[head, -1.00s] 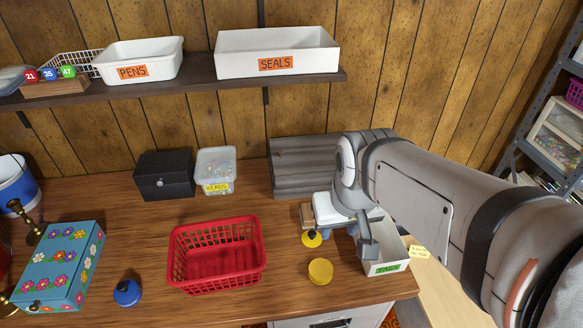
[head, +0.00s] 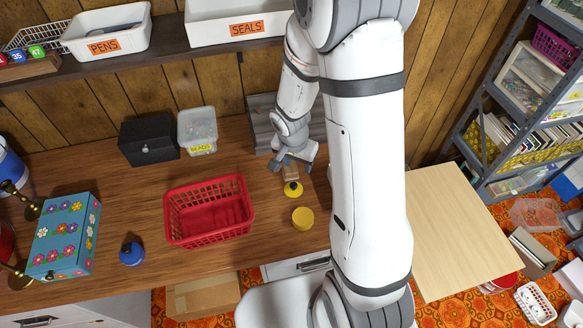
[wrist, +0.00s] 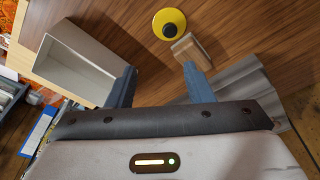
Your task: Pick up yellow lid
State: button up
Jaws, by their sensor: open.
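The yellow lid (head: 293,192), round with a dark knob on top, lies on the wooden desk just behind a yellow round pot (head: 302,219). In the wrist view the lid (wrist: 180,19) is at the top, beyond my fingertips. My gripper (head: 292,166) is open and empty, just behind the lid in the head view and apart from it. In the wrist view my gripper (wrist: 158,69) has its fingers wide apart. A small wooden block (wrist: 192,49) is near the right fingertip, between it and the lid.
A white box (wrist: 76,66) is near the left finger in the wrist view. A red basket (head: 209,210) and a blue lid (head: 132,254) are to the left in the head view. Bare desk separates the basket from the yellow lid. A shelf (head: 165,52) hangs behind.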

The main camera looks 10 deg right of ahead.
jog(key=m, duration=0.1)
send_over(293, 184)
jog(key=s, duration=0.1)
notch_tip(293, 184, down, 7)
jog(key=shift+r, duration=0.2)
jog(key=f, duration=0.1)
jog(key=f+b, duration=0.1)
jog(key=f, duration=0.3)
jog(key=shift+w+f, duration=0.1)
jog(key=shift+w, duration=0.3)
jog(key=shift+c, duration=0.2)
jog(key=c, duration=1)
